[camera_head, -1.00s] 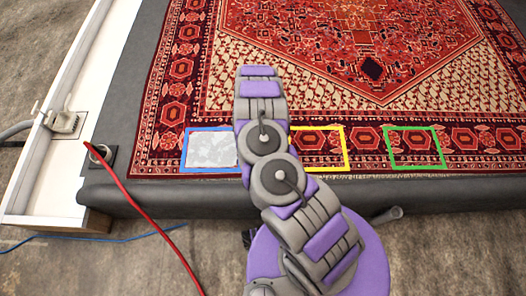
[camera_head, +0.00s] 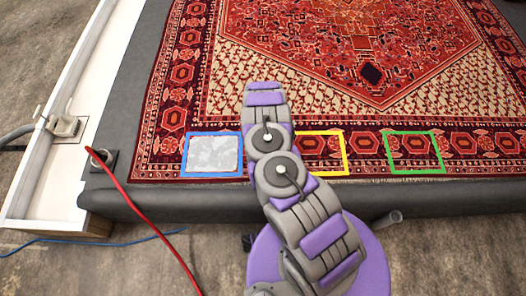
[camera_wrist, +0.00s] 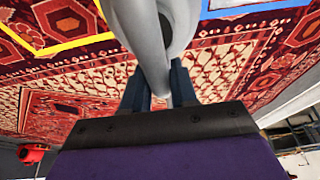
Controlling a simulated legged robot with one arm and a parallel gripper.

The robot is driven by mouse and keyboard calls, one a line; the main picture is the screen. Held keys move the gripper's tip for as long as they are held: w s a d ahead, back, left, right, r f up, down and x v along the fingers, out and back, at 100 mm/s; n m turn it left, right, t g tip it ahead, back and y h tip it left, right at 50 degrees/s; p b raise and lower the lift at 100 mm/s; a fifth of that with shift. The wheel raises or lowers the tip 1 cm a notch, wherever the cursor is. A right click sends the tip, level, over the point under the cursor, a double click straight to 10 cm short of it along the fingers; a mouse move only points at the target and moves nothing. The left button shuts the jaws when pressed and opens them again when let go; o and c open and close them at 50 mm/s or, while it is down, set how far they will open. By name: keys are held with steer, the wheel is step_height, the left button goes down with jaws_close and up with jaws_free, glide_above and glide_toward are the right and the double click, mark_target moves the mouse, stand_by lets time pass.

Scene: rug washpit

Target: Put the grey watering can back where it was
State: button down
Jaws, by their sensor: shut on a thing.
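My gripper (camera_wrist: 158,88) is shut on a smooth grey thing, the grey watering can (camera_wrist: 150,30), at the top middle of the wrist view. Only part of the can shows there, with a curved bar running down between the fingers. In the head view my arm hides the gripper and the can. A blue outlined square (camera_head: 184,153) frames a mottled pale grey patch (camera_head: 214,154) on the rug's near border. A yellow outlined square (camera_head: 345,154) is partly behind my arm, and a green outlined square (camera_head: 442,153) lies to the right, with bare rug inside.
The red patterned rug (camera_head: 330,95) lies on a dark grey platform with a raised near edge (camera_head: 160,201). A red cable (camera_head: 140,210) crosses the left front. A white ledge (camera_head: 50,165) with a tap-like fitting (camera_head: 66,127) runs along the left.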

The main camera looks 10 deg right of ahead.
step_height(320, 180, down, 10)
steer(key=b, duration=0.3)
steer(key=shift+r, duration=0.15)
steer(key=c, duration=0.9)
jaws_free()
